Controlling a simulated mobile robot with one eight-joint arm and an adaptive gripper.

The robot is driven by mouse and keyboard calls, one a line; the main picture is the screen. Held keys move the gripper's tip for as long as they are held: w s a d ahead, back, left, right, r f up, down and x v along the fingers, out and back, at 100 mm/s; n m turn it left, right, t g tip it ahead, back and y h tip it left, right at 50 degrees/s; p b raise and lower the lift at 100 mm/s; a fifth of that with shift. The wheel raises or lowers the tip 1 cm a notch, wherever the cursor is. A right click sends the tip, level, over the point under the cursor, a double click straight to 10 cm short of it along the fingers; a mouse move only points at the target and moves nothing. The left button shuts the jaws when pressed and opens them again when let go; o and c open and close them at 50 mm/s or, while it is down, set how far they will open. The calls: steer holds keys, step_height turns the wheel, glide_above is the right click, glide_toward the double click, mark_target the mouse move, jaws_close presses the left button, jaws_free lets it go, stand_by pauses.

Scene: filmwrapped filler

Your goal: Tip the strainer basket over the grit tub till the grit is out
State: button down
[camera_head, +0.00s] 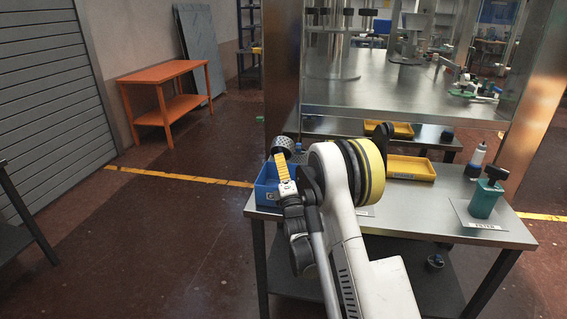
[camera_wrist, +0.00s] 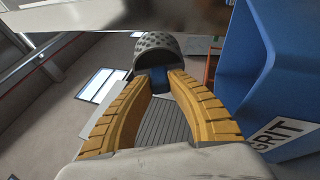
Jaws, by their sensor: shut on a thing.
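The strainer basket (camera_head: 283,146) is a grey perforated cup. In the head view it shows at the tip of my gripper (camera_head: 281,168), just above the blue grit tub (camera_head: 263,190) at the table's left end. In the wrist view the basket (camera_wrist: 158,42) lies beyond the yellow fingers of my gripper (camera_wrist: 158,80), which are shut on its blue handle. It looks tilted, with a dark opening partly visible. The tub's blue wall (camera_wrist: 250,70), labelled GRIT, fills the right of that view. I cannot see grit in the basket or the tub's inside.
A steel bench with posts stands behind. An orange table (camera_head: 165,85) is at far left, with open floor between.

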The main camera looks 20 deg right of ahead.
steer(key=shift+f+t, duration=0.15)
steer(key=shift+t, duration=0.25)
steer(key=shift+r, duration=0.6)
steer(key=shift+f, duration=0.15)
steer(key=shift+f, duration=0.45)
steer(key=shift+r, duration=0.15)
steer(key=shift+r, duration=0.45)
steer(key=shift+f, duration=0.1)
stand_by(0.4)
